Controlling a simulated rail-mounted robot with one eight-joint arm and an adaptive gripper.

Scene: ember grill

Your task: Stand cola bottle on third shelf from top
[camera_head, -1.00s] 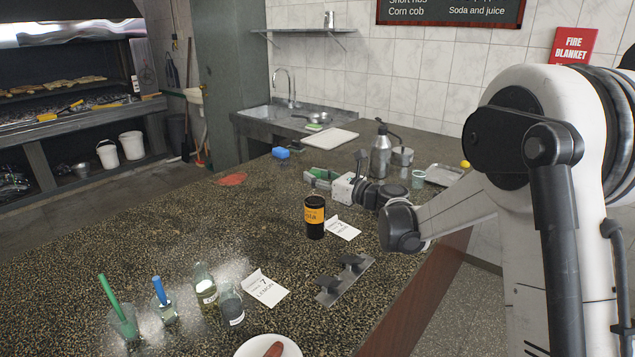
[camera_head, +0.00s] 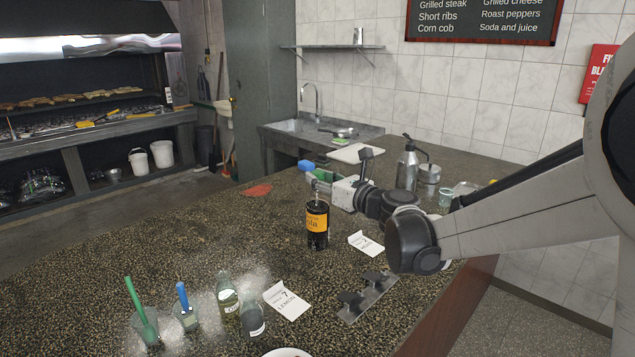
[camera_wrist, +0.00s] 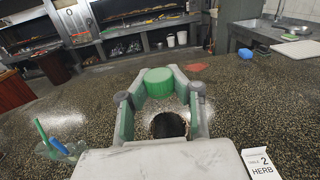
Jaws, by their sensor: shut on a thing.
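In the wrist view, my gripper (camera_wrist: 158,84) closes around a green round piece, and a dark round shape with a tan rim shows below between the fingers. The exact grip is small and partly hidden in the head view. I cannot tell whether the bottle's base clears the counter. One wall shelf (camera_head: 335,46) shows above the sink; no stack of shelves is in view.
Table card 2 (camera_head: 366,243) and a metal bracket (camera_head: 368,298) are right of the bottle. Small bottles (camera_head: 228,297), cups and card 7 (camera_head: 288,301) stand in front. A blue sponge (camera_head: 307,166) and steel flask (camera_head: 407,165) are behind. The counter's left middle is clear.

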